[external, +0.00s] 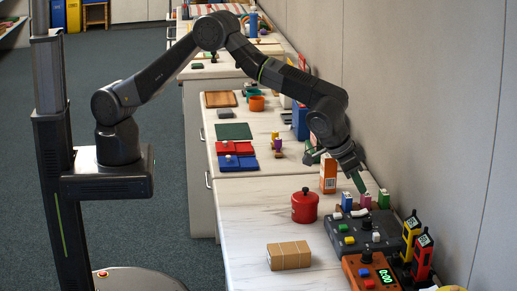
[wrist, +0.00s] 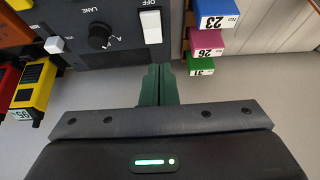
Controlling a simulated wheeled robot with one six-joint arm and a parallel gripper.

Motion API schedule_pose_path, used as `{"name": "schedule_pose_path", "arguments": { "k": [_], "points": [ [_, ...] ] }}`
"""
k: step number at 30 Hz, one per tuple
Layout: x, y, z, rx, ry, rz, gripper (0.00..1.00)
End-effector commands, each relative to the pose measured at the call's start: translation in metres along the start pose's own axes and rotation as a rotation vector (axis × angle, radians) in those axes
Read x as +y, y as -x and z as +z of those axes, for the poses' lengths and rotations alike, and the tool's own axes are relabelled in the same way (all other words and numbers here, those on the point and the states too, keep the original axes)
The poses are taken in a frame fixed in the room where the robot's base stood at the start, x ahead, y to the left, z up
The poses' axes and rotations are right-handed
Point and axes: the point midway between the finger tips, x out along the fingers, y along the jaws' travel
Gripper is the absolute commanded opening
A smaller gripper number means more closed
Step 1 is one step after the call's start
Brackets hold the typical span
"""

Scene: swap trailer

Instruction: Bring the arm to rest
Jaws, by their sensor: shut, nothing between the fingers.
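My arm reaches over the counter (external: 236,230) from its mount at the left, bent high at the elbow. My gripper (external: 358,181) points down and to the right, near the wall and just above the small coloured blocks. In the wrist view my gripper (wrist: 158,75) has its green fingers together, with nothing between them. The finger tips lie beside the dark control panel (wrist: 115,25) and left of the numbered blocks. Whether they touch anything is hard to tell.
Blue (wrist: 215,12), pink (wrist: 207,40) and green numbered blocks stand close to my fingers. A red pot (external: 304,207), an orange carton (external: 328,174) and a brown box (external: 289,255) stand nearby. Yellow (external: 411,235) and red (external: 423,256) devices stand by the panel. The counter's left front is clear.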

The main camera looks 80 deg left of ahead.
Motion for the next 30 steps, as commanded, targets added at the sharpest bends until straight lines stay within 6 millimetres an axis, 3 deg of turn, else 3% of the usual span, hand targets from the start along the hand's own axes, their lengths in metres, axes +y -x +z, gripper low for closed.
{"name": "schedule_pose_path", "arguments": {
  "k": [2, 3, 9, 17, 25, 30],
  "points": [
    [0.0, -0.011, -0.002, -0.002, 0.0, -0.001, 0.0],
    [0.0, -0.001, -0.005, -0.025, 0.002, 0.002, 0.0],
    [0.001, 0.01, -0.001, -0.064, 0.0, 0.003, 0.0],
    [0.0, 0.017, -0.001, -0.064, 0.0, 0.003, 0.0],
    [0.0, 0.015, -0.001, -0.064, 0.0, 0.003, 0.0],
    [0.0, 0.002, -0.001, -0.066, -0.001, 0.002, 0.0]
  ]
}}
